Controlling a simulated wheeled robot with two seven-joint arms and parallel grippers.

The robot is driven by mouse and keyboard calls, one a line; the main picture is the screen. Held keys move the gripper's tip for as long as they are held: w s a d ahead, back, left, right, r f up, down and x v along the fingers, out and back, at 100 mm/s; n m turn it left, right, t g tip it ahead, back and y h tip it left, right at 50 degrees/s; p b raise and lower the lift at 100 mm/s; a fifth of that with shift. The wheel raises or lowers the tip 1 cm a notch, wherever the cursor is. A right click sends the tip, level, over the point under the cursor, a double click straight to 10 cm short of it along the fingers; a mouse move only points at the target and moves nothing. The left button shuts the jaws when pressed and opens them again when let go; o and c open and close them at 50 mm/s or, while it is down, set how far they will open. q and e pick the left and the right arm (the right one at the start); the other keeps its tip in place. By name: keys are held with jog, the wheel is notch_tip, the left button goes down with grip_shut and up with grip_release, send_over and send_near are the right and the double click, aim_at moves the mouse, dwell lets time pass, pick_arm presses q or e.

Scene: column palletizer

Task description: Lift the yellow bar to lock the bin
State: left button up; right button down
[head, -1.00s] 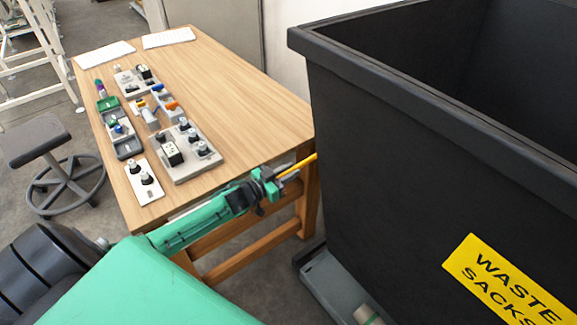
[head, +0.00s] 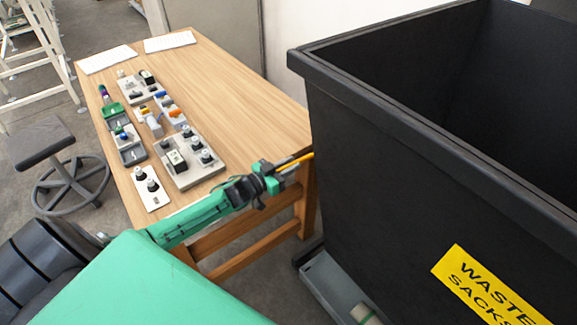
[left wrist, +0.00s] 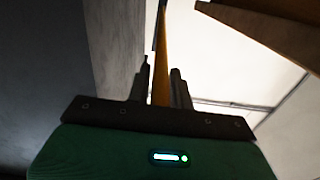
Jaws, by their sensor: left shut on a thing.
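The yellow bar (head: 300,158) sticks out at the near left side of the black bin (head: 400,190), level with the table's front corner. My left gripper (head: 283,167) is shut on the bar. The left wrist view shows the yellow bar (left wrist: 161,60) running up between the two dark fingers of my left gripper (left wrist: 160,85). The bar's far end is hidden behind the bin's edge in the head view. The bin is open at the top and bears a yellow "WASTE SACKS" label (head: 490,285). My right gripper is not in view.
A wooden table (head: 240,95) with several control panels and trays stands left of the bin, close to my left arm. A grey stool (head: 42,145) stands further left. A grey base plate (head: 335,290) lies on the floor below the bin.

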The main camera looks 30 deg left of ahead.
pick_arm(q)
jog(key=shift+w+d+r+p, duration=0.1)
jog(key=shift+w+r+p, duration=0.05)
jog(key=shift+r+p, duration=0.8)
jog(key=shift+w+r+p, duration=0.15)
jog(key=shift+r+p, duration=0.45)
jog(key=shift+r, duration=0.65)
jog(key=shift+w+d+r+p, duration=0.1)
jog(key=shift+w+r+p, duration=0.1)
jog(key=shift+r+p, duration=0.5)
jog(key=shift+w+d+r+p, duration=0.1)
jog(key=shift+w+r+p, duration=0.1)
jog(key=shift+r+p, duration=0.5)
jog(key=shift+w+d+r+p, duration=0.1)
jog(key=shift+w+r+p, duration=0.1)
jog(key=shift+r+p, duration=0.5)
jog(key=o, duration=1)
jog(key=shift+a, duration=0.1)
jog(key=shift+s+a+r, duration=0.1)
jog(key=shift+s+a, duration=0.05)
jog(key=shift+s, duration=0.35)
jog(key=p+v, duration=0.4)
jog(key=v, duration=0.8)
jog(key=shift+p, duration=0.4)
